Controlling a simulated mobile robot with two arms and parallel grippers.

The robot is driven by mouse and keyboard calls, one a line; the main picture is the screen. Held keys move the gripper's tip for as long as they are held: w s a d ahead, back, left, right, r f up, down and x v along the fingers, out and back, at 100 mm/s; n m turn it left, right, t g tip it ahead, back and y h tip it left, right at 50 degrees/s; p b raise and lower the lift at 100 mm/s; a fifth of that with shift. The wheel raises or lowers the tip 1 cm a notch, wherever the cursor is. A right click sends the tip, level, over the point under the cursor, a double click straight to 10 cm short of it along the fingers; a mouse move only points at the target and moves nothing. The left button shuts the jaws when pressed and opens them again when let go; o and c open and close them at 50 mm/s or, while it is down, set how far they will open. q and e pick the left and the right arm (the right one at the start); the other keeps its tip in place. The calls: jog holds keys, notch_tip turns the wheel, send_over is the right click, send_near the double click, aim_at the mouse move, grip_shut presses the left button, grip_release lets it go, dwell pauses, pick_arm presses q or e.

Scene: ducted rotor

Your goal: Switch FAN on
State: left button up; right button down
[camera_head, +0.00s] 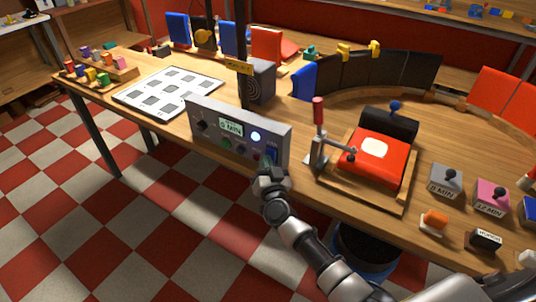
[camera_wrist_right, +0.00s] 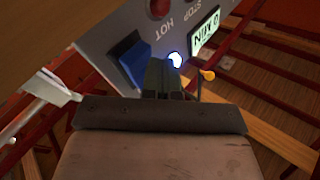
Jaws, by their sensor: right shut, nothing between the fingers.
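The grey control panel (camera_head: 205,112) stands at the table's front edge, with a "0 MIN" display (camera_head: 230,127), a lit white-blue lamp (camera_head: 255,136) and several knobs or buttons. In the right wrist view the panel (camera_wrist_right: 105,32) appears turned over, with a blue rocker switch (camera_wrist_right: 130,58), the lit lamp (camera_wrist_right: 175,59), a red button (camera_wrist_right: 158,8) and "HOT" and "STOP" lettering. No FAN label is readable. My right gripper (camera_head: 267,164) is shut and empty at the panel's lower right. Its dark fingers (camera_wrist_right: 164,70) are beside the blue switch; I cannot tell whether they touch it.
A red press-like machine with a lever (camera_head: 319,125) stands right of the panel. A white sheet with grey squares (camera_head: 168,92) lies to the left. A dark speaker-like box (camera_head: 261,82) is behind the panel. Labelled blocks (camera_head: 445,180) sit on the right. Open floor lies in front.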

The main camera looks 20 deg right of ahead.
jog(key=shift+w+d+r, duration=0.2)
jog(key=shift+d+r, duration=0.2)
jog(key=shift+r, duration=0.2)
dwell(0.6)
jog(key=shift+a+f, duration=0.1)
jog(key=shift+f, duration=0.05)
jog(key=shift+s+a+f, duration=0.55)
jog(key=shift+a+f, duration=0.1)
jog(key=shift+f, duration=0.05)
jog(key=shift+a+f, duration=0.1)
jog(key=s+a+f, duration=0.2)
jog(key=a, duration=0.1)
jog(key=shift+s+a, duration=0.3)
jog(key=shift+s, duration=0.1)
